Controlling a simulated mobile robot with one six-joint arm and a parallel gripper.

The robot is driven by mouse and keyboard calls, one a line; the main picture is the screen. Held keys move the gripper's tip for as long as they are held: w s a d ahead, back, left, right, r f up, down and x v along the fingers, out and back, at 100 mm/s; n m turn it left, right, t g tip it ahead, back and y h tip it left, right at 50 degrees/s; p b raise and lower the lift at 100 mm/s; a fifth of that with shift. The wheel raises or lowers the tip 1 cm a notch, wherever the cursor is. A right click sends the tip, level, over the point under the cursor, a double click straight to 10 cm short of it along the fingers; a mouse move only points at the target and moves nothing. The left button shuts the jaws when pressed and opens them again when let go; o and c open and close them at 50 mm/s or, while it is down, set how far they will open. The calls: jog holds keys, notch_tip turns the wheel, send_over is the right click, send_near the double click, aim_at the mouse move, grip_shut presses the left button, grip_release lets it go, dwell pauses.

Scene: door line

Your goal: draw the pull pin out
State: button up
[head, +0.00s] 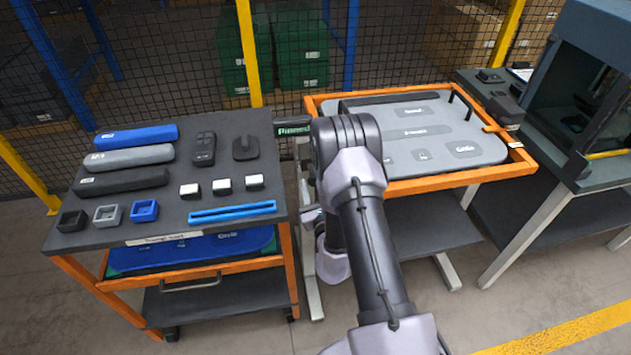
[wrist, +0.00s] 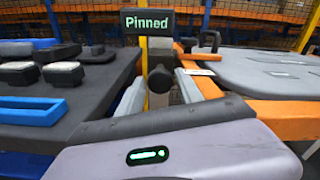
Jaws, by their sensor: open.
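The pull pin (wrist: 160,79) shows in the wrist view as a black round knob on a dark stem, below a black sign reading "Pinned" (wrist: 149,21) in pale green letters. My gripper (wrist: 160,87) is open, with one light grey finger on each side of the knob. I cannot tell whether either finger touches it. In the head view the sign (head: 294,131) shows just left of my wrist, between the cart and the orange-framed table. There my arm hides the pin and the fingers.
At left stands a dark-topped cart (head: 236,190) with blue, grey and black parts. At right is an orange-framed table (head: 455,180) holding a grey panel (head: 430,128) with a black handle. A mesh fence (head: 385,45) runs behind. A dark cabinet (head: 590,60) stands far right.

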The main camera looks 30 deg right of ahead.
grip_shut()
dwell(1.4)
